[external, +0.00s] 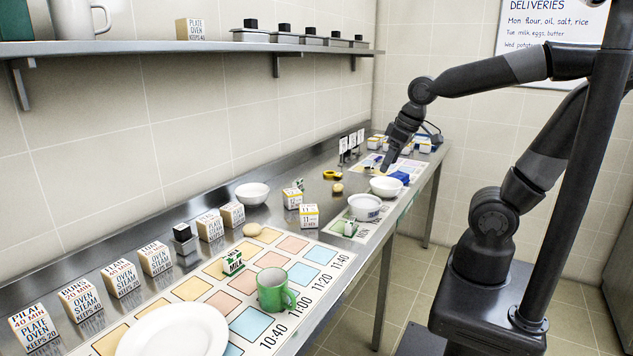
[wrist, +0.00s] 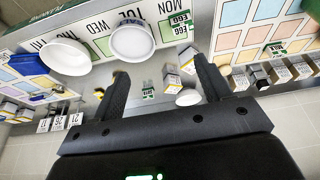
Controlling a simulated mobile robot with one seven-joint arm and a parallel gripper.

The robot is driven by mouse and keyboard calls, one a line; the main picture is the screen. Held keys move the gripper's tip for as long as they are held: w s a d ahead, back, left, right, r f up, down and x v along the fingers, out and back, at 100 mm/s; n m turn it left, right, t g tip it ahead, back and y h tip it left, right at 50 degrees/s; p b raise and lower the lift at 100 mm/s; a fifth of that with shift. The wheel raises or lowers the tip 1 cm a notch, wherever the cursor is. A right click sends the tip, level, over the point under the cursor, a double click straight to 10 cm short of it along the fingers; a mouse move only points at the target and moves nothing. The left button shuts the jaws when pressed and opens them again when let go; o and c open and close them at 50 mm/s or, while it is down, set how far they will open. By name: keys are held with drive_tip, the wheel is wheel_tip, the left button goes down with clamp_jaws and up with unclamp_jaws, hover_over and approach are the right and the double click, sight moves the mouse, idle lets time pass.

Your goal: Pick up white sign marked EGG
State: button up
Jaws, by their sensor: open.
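The white sign marked EGG (wrist: 180,25) is a small folded tent with green panels, at the top of the wrist view. It stands on the weekday strip, to the right of a white dish (wrist: 132,42). In the external view it appears as a small green-and-white tent (external: 350,229) in front of the dish; its lettering is too small to read there. My gripper (external: 387,167) is above the back part of the counter, apart from the sign. In the wrist view my gripper (wrist: 160,67) is open and empty, with the sign beyond its fingertips.
A white bowl (external: 385,187), two white boxes (external: 309,216) and another bowl (external: 252,193) stand nearby. Another green-and-white tent (wrist: 148,89) shows between my fingers. A MILK sign (external: 233,262) and green mug (external: 275,289) are on the colored grid. A shelf (external: 180,47) overhangs the counter.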

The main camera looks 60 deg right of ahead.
sight(351, 220)
drive_tip(key=w+a+f+g, duration=0.1)
drive_tip(key=w+f, duration=0.2)
drive_tip(key=w+a+f+g, duration=0.1)
drive_tip(key=w+a+f, duration=0.1)
drive_tip(key=w+f, duration=0.1)
drive_tip(key=w+a+f+g, duration=0.2)
drive_tip(key=w+f, duration=0.1)
drive_tip(key=shift+w+a+f+n, duration=0.25)
drive_tip(key=shift+w+f+n, duration=0.1)
drive_tip(key=shift+f+n, duration=0.05)
wheel_tip(351, 220, down, 5)
drive_tip(key=shift+f, duration=0.1)
drive_tip(key=shift+s+f, duration=0.15)
drive_tip(key=shift+f, duration=1.2)
drive_tip(key=shift+s+f, duration=0.15)
drive_tip(key=shift+f, duration=1.15)
drive_tip(key=shift+c, duration=0.3)
drive_tip(key=c, duration=1)
drive_tip(key=shift+r, duration=0.15)
